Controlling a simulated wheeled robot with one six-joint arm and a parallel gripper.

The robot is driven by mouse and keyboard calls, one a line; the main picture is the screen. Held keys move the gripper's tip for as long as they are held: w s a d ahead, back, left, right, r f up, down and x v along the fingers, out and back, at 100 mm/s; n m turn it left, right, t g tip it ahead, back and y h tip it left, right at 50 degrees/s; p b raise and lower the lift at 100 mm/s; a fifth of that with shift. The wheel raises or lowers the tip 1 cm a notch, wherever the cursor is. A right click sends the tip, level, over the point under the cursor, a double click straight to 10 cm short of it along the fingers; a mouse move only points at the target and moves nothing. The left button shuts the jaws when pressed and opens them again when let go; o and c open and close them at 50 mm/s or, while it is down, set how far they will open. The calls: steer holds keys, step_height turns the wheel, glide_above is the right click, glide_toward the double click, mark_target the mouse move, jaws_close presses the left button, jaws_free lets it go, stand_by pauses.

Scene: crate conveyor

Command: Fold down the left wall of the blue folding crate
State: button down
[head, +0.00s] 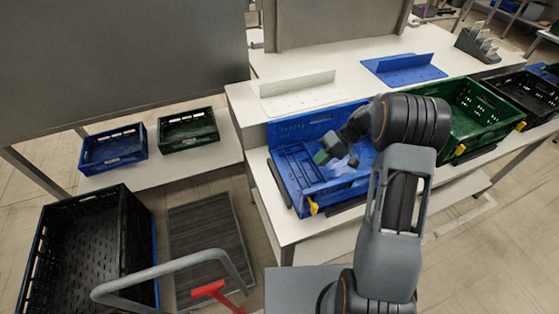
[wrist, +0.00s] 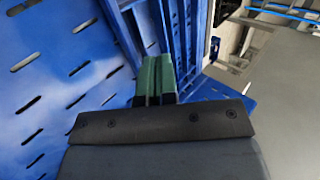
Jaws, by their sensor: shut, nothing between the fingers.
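The blue folding crate (head: 274,134) stands on the white bench in the middle of the head view. Its back wall is upright. Its left wall (head: 287,169) shows as a slatted panel leaning inward, low over the floor; I cannot tell whether it lies fully flat. My gripper (head: 322,157) is inside the crate, to the right of that panel. In the wrist view its green fingertips (wrist: 155,76) are shut together and empty, close to blue slatted panels; contact is unclear. My arm hides the crate's right part.
A green crate (head: 482,98) and a black crate (head: 541,84) stand to the right on the bench. A white folded panel (head: 300,94) and a blue one (head: 404,69) lie behind. Small blue (head: 113,148) and green (head: 188,129) crates stand at left, with a large black crate (head: 48,226) below.

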steer(key=shift+w+d+f+y+b, duration=0.1)
steer(key=shift+d+f+y+b, duration=0.05)
steer(key=shift+f+b, duration=0.3)
steer(key=shift+d+f+y+b, duration=0.15)
steer(key=shift+f+b, duration=0.15)
steer(key=shift+f, duration=0.35)
steer(key=shift+f, duration=0.15)
steer(key=shift+r, duration=0.4)
step_height(320, 180, up, 3)
steer(key=shift+d+r+p, duration=0.1)
steer(key=shift+r+p, duration=0.1)
steer(key=shift+p, duration=0.9)
steer(key=w+d+r+b, duration=0.1)
steer(key=d+r, duration=0.3)
steer(key=d, duration=0.4)
steer(key=shift+w+d, duration=0.35)
steer(key=shift+w, duration=0.55)
